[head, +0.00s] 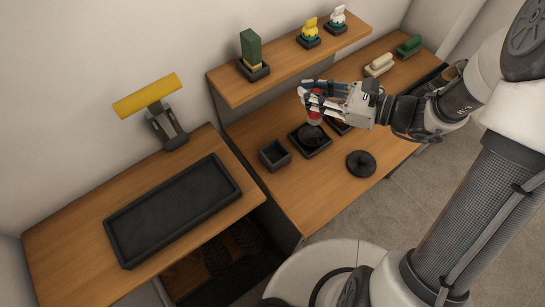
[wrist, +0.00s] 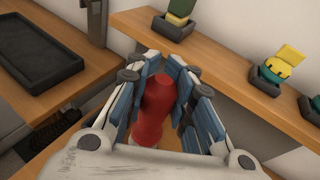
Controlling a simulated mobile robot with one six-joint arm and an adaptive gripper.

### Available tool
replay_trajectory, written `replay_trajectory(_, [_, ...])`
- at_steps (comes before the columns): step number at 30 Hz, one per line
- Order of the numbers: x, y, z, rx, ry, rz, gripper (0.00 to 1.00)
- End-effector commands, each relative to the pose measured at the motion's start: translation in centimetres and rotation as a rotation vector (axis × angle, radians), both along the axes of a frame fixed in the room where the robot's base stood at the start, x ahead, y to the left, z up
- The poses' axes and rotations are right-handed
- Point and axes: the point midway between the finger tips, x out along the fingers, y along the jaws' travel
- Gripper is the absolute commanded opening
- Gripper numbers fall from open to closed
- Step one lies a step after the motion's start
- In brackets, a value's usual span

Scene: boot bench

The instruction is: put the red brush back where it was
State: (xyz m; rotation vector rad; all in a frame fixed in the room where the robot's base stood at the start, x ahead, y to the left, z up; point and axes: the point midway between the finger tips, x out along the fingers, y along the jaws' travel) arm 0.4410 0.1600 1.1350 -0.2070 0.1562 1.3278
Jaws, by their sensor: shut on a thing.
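My gripper (head: 306,100) is shut on the red brush (head: 314,118), above the lower bench at the right. In the wrist view, the red brush (wrist: 157,112) stands between the blue-padded fingers (wrist: 158,75) of my gripper. Only its smooth red part shows clearly; the fingers and palm hide some of it. Below it in the head view is a square black tray (head: 322,151) with a dark round shape in it. I cannot tell whether that shape belongs to the brush or whether the brush touches the tray.
A small open black box (head: 274,155) and a round black knobbed piece (head: 361,163) stand nearby. Cream (head: 379,65) and green (head: 409,45) brushes lie farther back. The raised shelf (head: 285,68) behind holds several items in black holders. A large black tray (head: 121,222) lies left.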

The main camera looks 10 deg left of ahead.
Motion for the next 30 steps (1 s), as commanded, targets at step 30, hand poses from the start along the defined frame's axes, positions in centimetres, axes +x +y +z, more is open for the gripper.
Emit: replay_trajectory(30, [-5.6,8.3,-9.8,0.096,0.037,0.241,0.00])
